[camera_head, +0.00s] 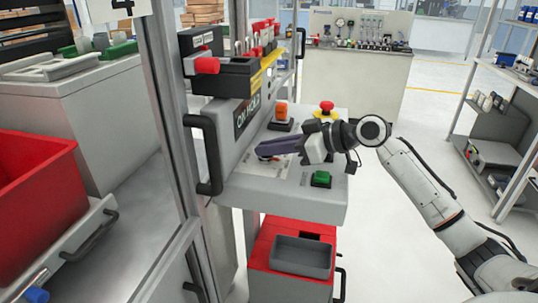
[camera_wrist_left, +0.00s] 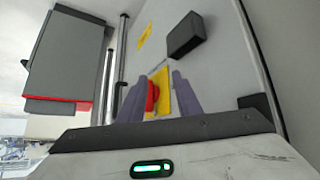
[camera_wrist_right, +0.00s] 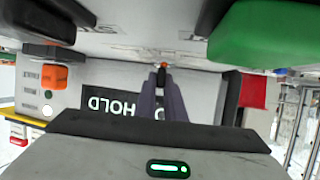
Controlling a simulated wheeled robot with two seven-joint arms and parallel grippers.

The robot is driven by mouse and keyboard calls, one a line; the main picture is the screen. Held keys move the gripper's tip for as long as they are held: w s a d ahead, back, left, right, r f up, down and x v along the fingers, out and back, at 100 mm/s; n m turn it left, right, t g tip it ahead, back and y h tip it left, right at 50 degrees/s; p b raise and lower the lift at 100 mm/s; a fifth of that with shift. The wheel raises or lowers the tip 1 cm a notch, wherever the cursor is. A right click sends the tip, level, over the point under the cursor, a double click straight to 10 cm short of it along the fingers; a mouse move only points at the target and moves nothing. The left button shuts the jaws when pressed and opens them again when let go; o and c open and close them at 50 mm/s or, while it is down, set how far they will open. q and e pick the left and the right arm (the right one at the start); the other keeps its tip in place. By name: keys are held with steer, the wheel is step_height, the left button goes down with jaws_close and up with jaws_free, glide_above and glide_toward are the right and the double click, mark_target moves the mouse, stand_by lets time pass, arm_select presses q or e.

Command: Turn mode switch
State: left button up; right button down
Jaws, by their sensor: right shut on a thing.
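My right gripper (camera_head: 262,151) reaches over the grey control panel (camera_head: 309,203) from the right. Its purple fingers are close together on the mode switch, a small knob with an orange tip (camera_wrist_right: 163,65), at the panel's left part. The fingers cover most of the switch, so its setting cannot be read. The right gripper also shows in the right wrist view (camera_wrist_right: 161,77). My left gripper (camera_wrist_left: 158,82) is open and empty in the left wrist view. Beyond its fingers are a red knob (camera_wrist_left: 152,97) and a yellow plate (camera_wrist_left: 163,88). The left gripper is outside the head view.
On the panel are an orange switch (camera_head: 281,113), a red emergency button (camera_head: 326,107) and a green button (camera_head: 321,178). A black handle (camera_head: 209,155) is at the panel's left. A red cabinet with a grey tray (camera_head: 301,256) stands below. Open floor lies to the right.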

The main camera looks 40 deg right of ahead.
steer(key=shift+d+n+g+y+b, duration=0.15)
steer(key=shift+n+g+y+b, duration=0.6)
steer(key=shift+n+y, duration=0.2)
steer(key=c, duration=1.8)
jaws_free()
steer(key=shift+c, duration=0.2)
steer(key=b+v, duration=0.2)
steer(key=v, duration=0.7)
steer(key=shift+s+d, duration=0.1)
steer(key=shift+s, duration=0.05)
steer(key=shift+s+d+r, duration=0.1)
steer(key=shift+s+d, duration=0.1)
steer(key=shift+s+r, duration=0.1)
